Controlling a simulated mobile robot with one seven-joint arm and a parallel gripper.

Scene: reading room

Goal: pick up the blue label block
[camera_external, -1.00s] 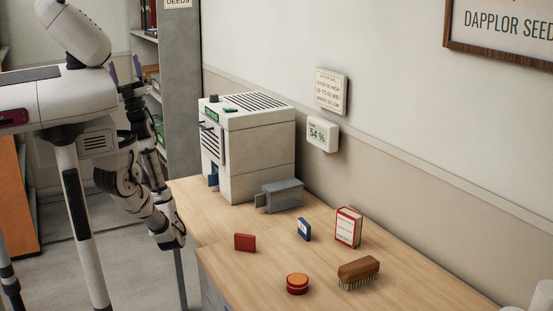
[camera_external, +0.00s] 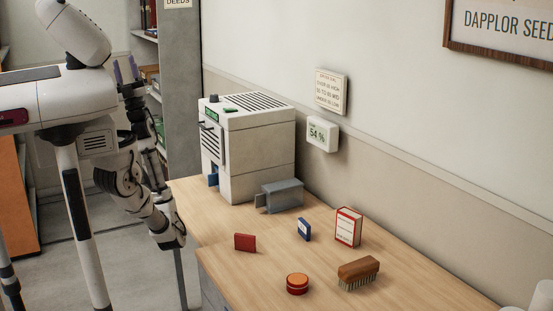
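The blue label block (camera_external: 304,229) stands on the wooden desk, right of the middle of the picture, with a small pale label on its face. It is in full view. My gripper (camera_external: 125,69) is far to the left of it, raised beside my body, its two purplish fingers pointing up. The fingers are apart with nothing between them.
On the desk (camera_external: 235,281) are a red block (camera_external: 245,242), a red-and-white box (camera_external: 348,227), an orange round tin (camera_external: 297,284), a brush (camera_external: 358,273) and a grey metal piece (camera_external: 281,196). A white machine (camera_external: 262,145) with a blue piece low on its front stands behind.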

